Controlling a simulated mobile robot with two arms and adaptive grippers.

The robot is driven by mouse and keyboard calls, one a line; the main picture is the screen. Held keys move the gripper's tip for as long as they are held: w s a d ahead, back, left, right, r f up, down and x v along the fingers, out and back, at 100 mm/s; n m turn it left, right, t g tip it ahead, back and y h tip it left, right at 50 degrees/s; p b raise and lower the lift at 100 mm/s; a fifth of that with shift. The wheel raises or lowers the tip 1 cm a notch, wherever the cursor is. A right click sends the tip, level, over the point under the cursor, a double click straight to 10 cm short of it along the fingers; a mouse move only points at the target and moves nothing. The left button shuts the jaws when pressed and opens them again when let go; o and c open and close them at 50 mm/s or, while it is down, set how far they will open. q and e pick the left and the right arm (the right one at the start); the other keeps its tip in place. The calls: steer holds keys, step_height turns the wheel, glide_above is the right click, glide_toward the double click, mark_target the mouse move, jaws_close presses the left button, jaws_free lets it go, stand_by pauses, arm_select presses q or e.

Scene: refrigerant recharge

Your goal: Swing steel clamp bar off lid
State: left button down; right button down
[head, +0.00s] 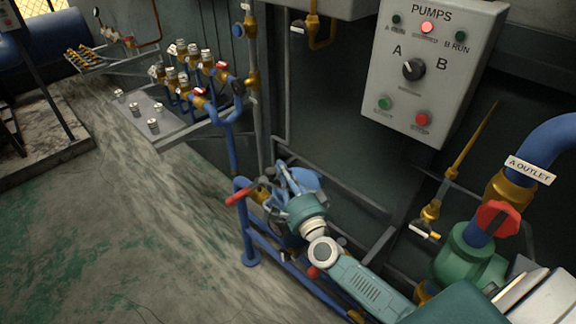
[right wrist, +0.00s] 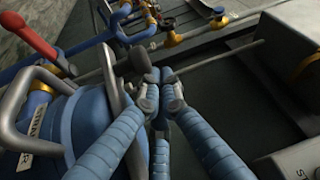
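The blue strainer lid (right wrist: 85,112) shows at the left of the right wrist view, with a label and a curved grey steel handle (right wrist: 12,112). A narrow grey steel piece (right wrist: 113,72), which looks like the clamp bar, runs along the lid's right edge. My right gripper (right wrist: 160,92) is beside that edge with its blue ribbed fingers drawn together at the tips. A dark rounded end shows just beyond them; I cannot tell if anything is pinched. In the head view my right gripper (head: 288,178) reaches over the blue strainer (head: 306,180) and hides much of it. My left gripper is not in view.
A red-handled valve (head: 238,194) stands left of the strainer. The pump panel (head: 430,70) is above right, and a green valve with a red handwheel (head: 497,218) is at right. A manifold (head: 190,75) stands at back left. The floor at left is clear.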

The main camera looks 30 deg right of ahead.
steer(key=shift+s+a+n+y, duration=0.25)
steer(key=shift+a+n+y, duration=0.1)
steer(key=shift+y, duration=0.25)
steer(key=shift+s+a+n+y, duration=0.2)
steer(key=shift+n+y, duration=0.15)
steer(key=shift+y, duration=0.25)
steer(key=shift+s+a+f, duration=0.1)
steer(key=shift+s+a, duration=0.1)
steer(key=shift+a, duration=0.1)
steer(key=shift+s+a+b, duration=0.6)
steer(key=shift+s+a, duration=0.3)
steer(key=shift+s, duration=0.25)
steer(key=shift+s+a+n+y, duration=0.25)
steer(key=shift+s+y, duration=0.2)
steer(key=shift+s, duration=0.25)
steer(key=shift+s+a+n+y, duration=0.3)
steer(key=shift+s+y, duration=0.2)
steer(key=shift+s, duration=0.15)
steer(key=shift+s+a+n+y, duration=0.25)
steer(key=shift+s+y, duration=0.2)
steer(key=shift+s, duration=0.25)
steer(key=shift+g, duration=0.3)
steer(key=v, duration=0.5)
steer(key=shift+s+a+r+p, duration=0.2)
steer(key=shift+a+p, duration=0.1)
steer(key=shift+a, duration=0.1)
